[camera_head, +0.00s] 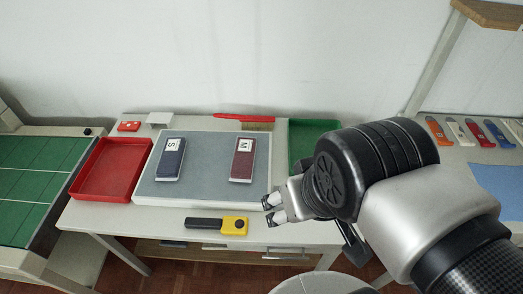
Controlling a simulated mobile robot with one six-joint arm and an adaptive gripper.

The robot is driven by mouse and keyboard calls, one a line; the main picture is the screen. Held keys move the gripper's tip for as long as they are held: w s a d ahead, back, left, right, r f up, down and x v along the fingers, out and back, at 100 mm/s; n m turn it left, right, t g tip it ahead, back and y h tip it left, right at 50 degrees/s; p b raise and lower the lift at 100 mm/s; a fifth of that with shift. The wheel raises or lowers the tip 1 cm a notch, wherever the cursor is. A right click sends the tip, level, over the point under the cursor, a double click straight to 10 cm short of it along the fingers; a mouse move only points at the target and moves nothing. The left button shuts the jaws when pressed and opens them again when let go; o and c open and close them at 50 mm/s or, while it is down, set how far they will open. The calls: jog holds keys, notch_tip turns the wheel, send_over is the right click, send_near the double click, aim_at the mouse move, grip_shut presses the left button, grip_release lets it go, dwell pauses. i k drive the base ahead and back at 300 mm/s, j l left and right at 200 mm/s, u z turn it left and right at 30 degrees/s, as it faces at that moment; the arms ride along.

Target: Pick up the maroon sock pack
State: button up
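The maroon sock pack (242,168) lies flat on the right part of the grey mat (207,185). It has a white label marked M near its far end. My gripper (272,210) is to the right of the pack and nearer the table's front, apart from it. Its two fingertips stand apart with a gap between them, and nothing shows in the gap. The pack is fully in view.
A navy pack (169,165) labelled S lies on the mat's left. A red tray (107,170) is left of the mat; a green tray (305,135) is behind my arm. A yellow-and-black tool (232,226) lies in front. A red-handled brush (244,117) lies behind.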

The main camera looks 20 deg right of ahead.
aim_at(242, 167)
jog(key=i+j+z, duration=0.15)
jog(key=j+z, duration=0.25)
jog(key=i+j+z, duration=0.15)
jog(key=z, duration=0.25)
jog(key=j+z, duration=0.4)
jog(key=i+j, duration=0.05)
jog(key=j, duration=0.05)
